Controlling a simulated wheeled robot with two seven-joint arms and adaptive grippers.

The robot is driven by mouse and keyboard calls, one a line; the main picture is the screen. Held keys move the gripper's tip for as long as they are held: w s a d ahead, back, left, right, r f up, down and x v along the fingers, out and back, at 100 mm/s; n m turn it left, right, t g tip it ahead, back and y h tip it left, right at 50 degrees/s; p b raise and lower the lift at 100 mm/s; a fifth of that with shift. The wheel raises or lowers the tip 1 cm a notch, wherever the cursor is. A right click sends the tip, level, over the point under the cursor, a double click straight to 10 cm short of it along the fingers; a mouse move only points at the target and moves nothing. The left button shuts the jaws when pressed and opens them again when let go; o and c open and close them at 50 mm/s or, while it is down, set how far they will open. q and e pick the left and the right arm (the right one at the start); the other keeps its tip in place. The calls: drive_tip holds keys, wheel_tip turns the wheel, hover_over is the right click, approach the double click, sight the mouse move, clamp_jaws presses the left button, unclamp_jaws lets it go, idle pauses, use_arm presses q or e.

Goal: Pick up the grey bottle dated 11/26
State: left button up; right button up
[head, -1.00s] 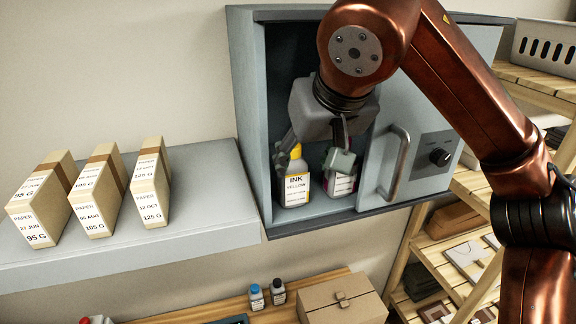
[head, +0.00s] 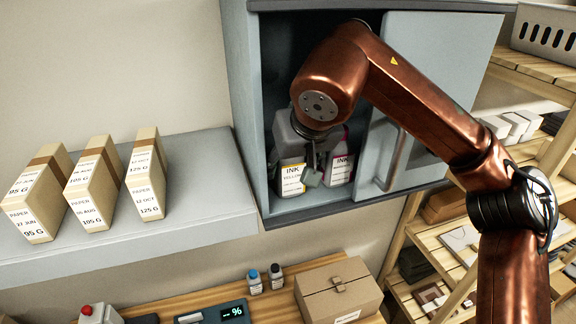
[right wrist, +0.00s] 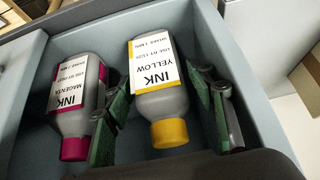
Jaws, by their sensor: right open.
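The grey yellow-ink bottle (head: 292,180) stands in the open cabinet, its cap hidden behind my arm in the head view. In the right wrist view this bottle (right wrist: 168,103) has a yellow cap and a white label; its small use-by print is hard to read for sure. A grey magenta-ink bottle (head: 339,171) stands to its right; it also shows in the right wrist view (right wrist: 75,120). My right gripper (right wrist: 165,95) is open, with its green-padded fingers on either side of the yellow-ink bottle. In the head view this gripper (head: 308,165) is partly hidden.
The cabinet's sliding door (head: 437,60) with its handle covers the right part. The cabinet wall (right wrist: 245,70) is close beside one finger. Paper packs (head: 92,185) stand on the shelf at left. Two small bottles and a cardboard box (head: 338,290) are on the bench below.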

drive_tip(key=shift+x, duration=1.5)
drive_tip(key=shift+r, duration=0.1)
drive_tip(key=shift+c, duration=0.4)
drive_tip(key=c, duration=1.3)
